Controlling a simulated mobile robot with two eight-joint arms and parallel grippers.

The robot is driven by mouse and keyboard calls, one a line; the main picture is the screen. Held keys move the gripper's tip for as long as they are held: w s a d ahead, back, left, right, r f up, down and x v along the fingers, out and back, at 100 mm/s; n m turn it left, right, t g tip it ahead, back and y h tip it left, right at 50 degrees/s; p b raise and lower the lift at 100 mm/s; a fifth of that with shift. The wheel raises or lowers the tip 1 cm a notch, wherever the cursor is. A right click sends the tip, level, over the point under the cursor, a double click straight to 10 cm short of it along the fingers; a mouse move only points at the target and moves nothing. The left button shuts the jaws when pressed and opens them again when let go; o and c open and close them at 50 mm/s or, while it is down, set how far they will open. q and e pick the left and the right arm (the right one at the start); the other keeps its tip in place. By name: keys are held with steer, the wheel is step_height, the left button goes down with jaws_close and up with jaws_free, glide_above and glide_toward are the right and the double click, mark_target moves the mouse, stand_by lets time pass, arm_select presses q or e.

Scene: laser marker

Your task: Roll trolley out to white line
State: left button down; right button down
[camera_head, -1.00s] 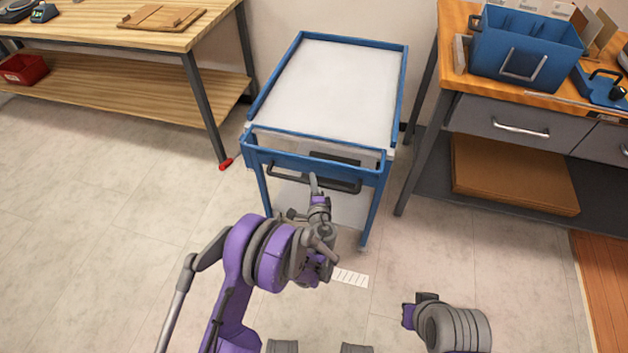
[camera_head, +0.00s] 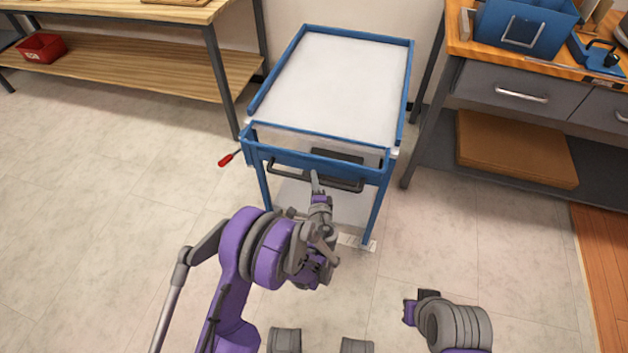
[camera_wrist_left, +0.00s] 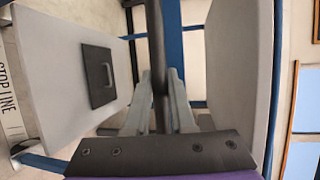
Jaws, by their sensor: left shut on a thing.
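The trolley (camera_head: 335,85) has a blue frame and a pale top deck, and stands in the middle of the head view. Its dark handle bar (camera_head: 287,176) runs across the near end. My left gripper (camera_head: 316,185) is shut on this bar; the left wrist view shows the bar (camera_wrist_left: 153,30) between its two fingers (camera_wrist_left: 160,88). The white line (camera_head: 357,242) lies on the floor at the trolley's near right leg, partly hidden by my left arm. In the left wrist view the line (camera_wrist_left: 10,95) reads "STOP LINE".
A wooden workbench (camera_head: 150,75) stands at the left with a red bin (camera_head: 42,48). A red-handled tool (camera_head: 228,159) lies on the floor left of the trolley. A bench with drawers (camera_head: 520,92) stands close on the right.

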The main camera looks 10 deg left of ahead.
stand_by(0.3)
arm_select(q)
steer(key=c, duration=0.8)
jaws_free()
steer(key=shift+o, duration=0.2)
steer(key=shift+s, duration=0.1)
steer(key=v, duration=1)
steer(key=shift+s+p, duration=0.35)
steer(key=shift+p, duration=0.05)
steer(key=shift+d+r, duration=0.1)
